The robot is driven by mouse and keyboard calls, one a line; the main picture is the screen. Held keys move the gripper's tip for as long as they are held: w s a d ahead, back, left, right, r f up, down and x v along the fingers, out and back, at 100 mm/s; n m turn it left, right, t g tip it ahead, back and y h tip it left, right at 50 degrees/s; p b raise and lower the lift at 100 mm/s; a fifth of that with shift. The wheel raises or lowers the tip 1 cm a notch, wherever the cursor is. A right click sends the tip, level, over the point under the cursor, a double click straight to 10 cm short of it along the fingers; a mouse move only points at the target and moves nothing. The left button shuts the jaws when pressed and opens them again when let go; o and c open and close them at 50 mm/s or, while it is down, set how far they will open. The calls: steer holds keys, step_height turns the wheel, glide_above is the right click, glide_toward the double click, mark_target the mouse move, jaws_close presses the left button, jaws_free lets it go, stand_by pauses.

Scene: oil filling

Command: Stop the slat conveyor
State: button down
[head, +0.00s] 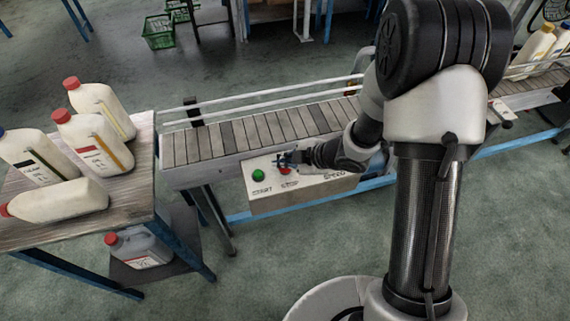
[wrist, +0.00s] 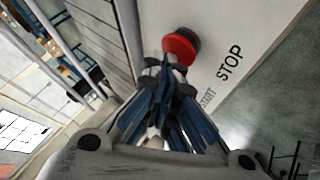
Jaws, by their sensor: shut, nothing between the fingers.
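The slat conveyor (head: 240,135) runs across the head view with grey slats and a white side rail. A white control box (head: 310,186) on its near side carries a green START button (head: 258,175) and a red STOP button (head: 284,170). My gripper (head: 286,160) is shut and empty, right at the red button. In the wrist view the red button (wrist: 181,46) sits just beyond the closed fingertips (wrist: 165,62), beside the word STOP. I cannot tell whether the fingertips touch it. The green button is hidden in the wrist view.
A wooden table (head: 140,190) at the left holds several white bottles, with another bottle (head: 138,248) on its lower shelf. More bottles (head: 535,48) stand on the conveyor at the far right. A green basket (head: 158,32) lies on the floor behind.

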steer(key=shift+r, duration=0.15)
steer(key=shift+r+p, duration=0.8)
steer(key=shift+p, duration=0.1)
step_height(320, 180, up, 5)
steer(key=p, duration=0.4)
steer(key=shift+p, duration=0.3)
stand_by(0.4)
